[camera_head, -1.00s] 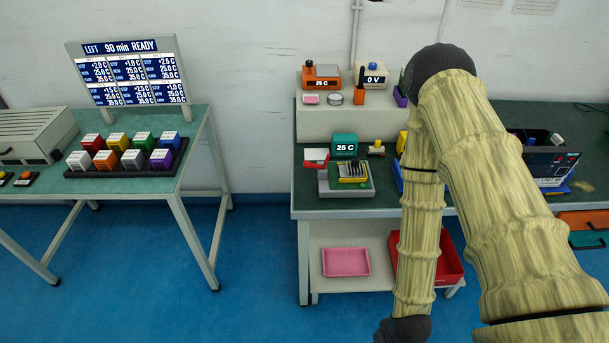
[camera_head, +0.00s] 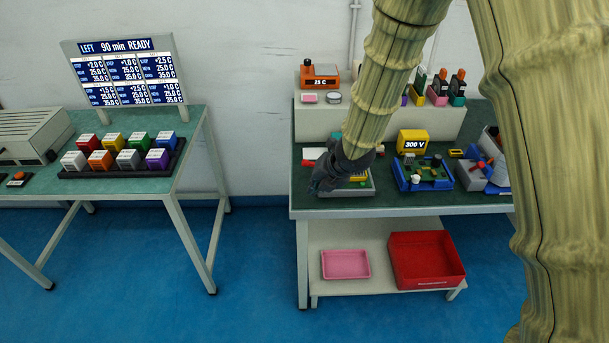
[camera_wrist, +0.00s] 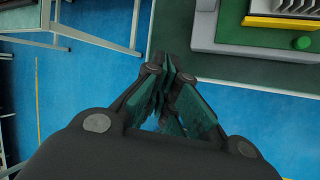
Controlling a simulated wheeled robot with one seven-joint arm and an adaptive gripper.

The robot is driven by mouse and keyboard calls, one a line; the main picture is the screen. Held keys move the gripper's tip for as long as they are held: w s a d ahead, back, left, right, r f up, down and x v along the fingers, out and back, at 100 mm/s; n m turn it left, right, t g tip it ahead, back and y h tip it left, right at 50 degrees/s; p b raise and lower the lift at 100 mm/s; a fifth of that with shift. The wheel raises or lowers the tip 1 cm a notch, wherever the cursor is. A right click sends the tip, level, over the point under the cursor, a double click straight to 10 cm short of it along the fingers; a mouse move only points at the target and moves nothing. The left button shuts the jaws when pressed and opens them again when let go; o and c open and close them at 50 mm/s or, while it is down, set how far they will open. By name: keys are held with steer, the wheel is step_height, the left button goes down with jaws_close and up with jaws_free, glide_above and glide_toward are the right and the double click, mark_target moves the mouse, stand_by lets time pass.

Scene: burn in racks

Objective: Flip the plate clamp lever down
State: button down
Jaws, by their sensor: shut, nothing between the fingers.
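The grey fixture plate (camera_head: 352,190) stands near the front left of the right bench, mostly behind my gripper in the head view. I cannot clearly make out the clamp lever. My gripper (camera_wrist: 172,62) is shut and empty, over the bench's front edge, left of the fixture in the wrist view.
To the right are a yellow 300 V meter (camera_head: 413,141) and a blue fixture with a green board (camera_head: 424,175). A raised white shelf (camera_head: 380,121) stands behind. A pink tray (camera_head: 346,264) and a red bin (camera_head: 427,262) sit below. Blue floor lies open at left.

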steer(key=shift+w+a+r+n, duration=0.25)
steer(key=shift+w+r+n, duration=0.5)
steer(key=shift+r, duration=0.25)
steer(key=p+x, duration=0.2)
steer(key=x, duration=0.8)
steer(key=shift+w, duration=0.1)
steer(key=shift+w+r+p, duration=0.4)
steer(key=shift+r+p, duration=0.05)
steer(key=shift+r, duration=0.1)
steer(key=shift+w+d+r+p, duration=0.25)
steer(key=shift+w+r+p, duration=0.15)
steer(key=shift+w, duration=0.1)
steer(key=shift+w+d+r+p, duration=0.25)
steer(key=shift+w+r+p, duration=0.05)
steer(key=shift+w+r, duration=0.2)
